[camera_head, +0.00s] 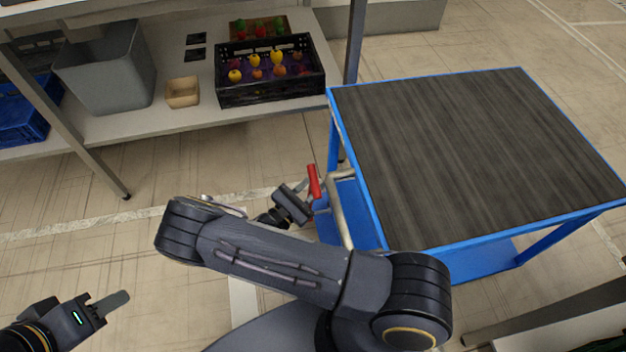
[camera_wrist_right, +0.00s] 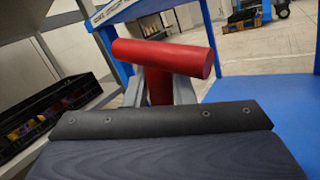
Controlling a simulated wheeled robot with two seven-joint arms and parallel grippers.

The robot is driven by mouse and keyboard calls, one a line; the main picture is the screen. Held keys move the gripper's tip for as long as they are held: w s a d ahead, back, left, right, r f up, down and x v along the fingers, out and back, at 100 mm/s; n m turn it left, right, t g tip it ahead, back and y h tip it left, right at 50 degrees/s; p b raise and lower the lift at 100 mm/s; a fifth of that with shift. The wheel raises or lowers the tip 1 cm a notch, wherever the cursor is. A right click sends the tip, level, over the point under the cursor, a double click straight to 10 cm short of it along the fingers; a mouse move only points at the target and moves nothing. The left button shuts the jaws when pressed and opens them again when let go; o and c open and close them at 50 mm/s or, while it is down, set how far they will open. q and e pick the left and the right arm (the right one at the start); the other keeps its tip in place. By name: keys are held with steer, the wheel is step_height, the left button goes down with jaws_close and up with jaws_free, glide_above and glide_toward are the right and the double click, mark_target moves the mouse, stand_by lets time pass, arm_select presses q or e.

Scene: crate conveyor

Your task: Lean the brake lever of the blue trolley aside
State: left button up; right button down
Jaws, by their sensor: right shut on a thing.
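The blue trolley (camera_head: 334,110) has a dark wood-grain top and stands at the right of the head view. Its red brake lever (camera_head: 314,181) is at the trolley's near left side, beside a metal handle bar. In the right wrist view the lever (camera_wrist_right: 165,57) shows a red crossbar on a red stem. My right gripper (camera_head: 306,189) is shut on the lever; its grey fingers flank the stem below the crossbar. My left gripper (camera_head: 108,303) is low at the left, away from the trolley; its finger gap is unclear.
A pale shelf bench (camera_head: 185,118) at the back left holds a black crate (camera_head: 270,94) of fruit, a grey bin (camera_head: 105,70) and a small tan box (camera_head: 182,92). Blue crates (camera_head: 22,122) sit at the far left. Floor between bench and trolley is clear.

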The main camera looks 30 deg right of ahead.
steer(key=c, duration=1.3)
jaws_free()
steer(key=shift+s+d+f, duration=0.1)
steer(key=shift+s+f, duration=0.05)
steer(key=shift+s, duration=0.25)
steer(key=v, duration=0.8)
steer(key=shift+w, duration=0.1)
